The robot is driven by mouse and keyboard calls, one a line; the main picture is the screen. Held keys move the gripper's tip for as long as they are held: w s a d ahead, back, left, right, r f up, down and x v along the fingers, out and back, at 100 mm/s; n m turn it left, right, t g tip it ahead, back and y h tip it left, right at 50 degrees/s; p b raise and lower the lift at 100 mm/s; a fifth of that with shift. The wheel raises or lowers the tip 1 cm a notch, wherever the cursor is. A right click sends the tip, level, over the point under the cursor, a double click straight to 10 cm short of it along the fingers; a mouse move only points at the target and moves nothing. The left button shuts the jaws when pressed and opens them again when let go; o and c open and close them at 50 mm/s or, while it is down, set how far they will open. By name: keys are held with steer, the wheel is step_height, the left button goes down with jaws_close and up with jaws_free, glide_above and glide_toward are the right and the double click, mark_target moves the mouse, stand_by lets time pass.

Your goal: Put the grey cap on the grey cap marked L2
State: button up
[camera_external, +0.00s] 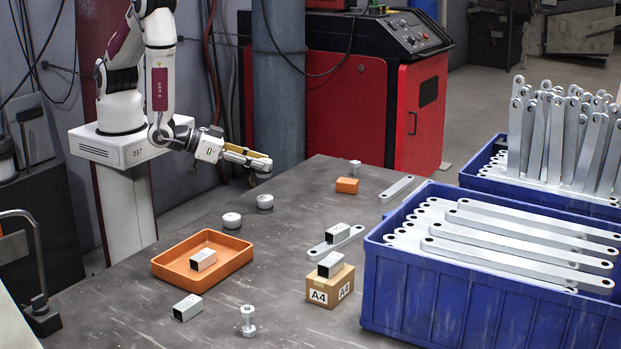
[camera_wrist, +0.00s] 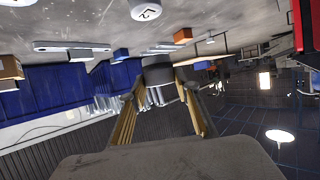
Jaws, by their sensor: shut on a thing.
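My gripper (camera_external: 260,166) is raised above the table at the back left. In the wrist view its fingers (camera_wrist: 160,92) are shut on a grey cap (camera_wrist: 158,72), seen dark and from the side. A round light grey cap marked L2 (camera_wrist: 146,10) stands on the table at the top edge of the wrist view. It appears to be the cap (camera_external: 265,201) below my gripper in the external view, where its mark cannot be read. Another round cap (camera_external: 232,220) stands nearer the camera and to the left. The held cap is clear of the table.
An orange tray (camera_external: 240,262) holds a square tube piece. An A4 box (camera_external: 318,292), a bolt (camera_external: 247,321), an orange block (camera_external: 347,185) and loose flat bars lie around the table. Blue crates (camera_external: 440,306) full of bars stand right. Bare table surrounds the caps.

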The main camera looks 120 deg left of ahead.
steer(key=shift+f, duration=0.9)
steer(key=shift+f, duration=0.1)
steer(key=shift+f, duration=2)
steer(key=shift+f, duration=0.1)
steer(key=o, duration=1.1)
steer(key=shift+o, duration=0.2)
steer(key=v, duration=1.2)
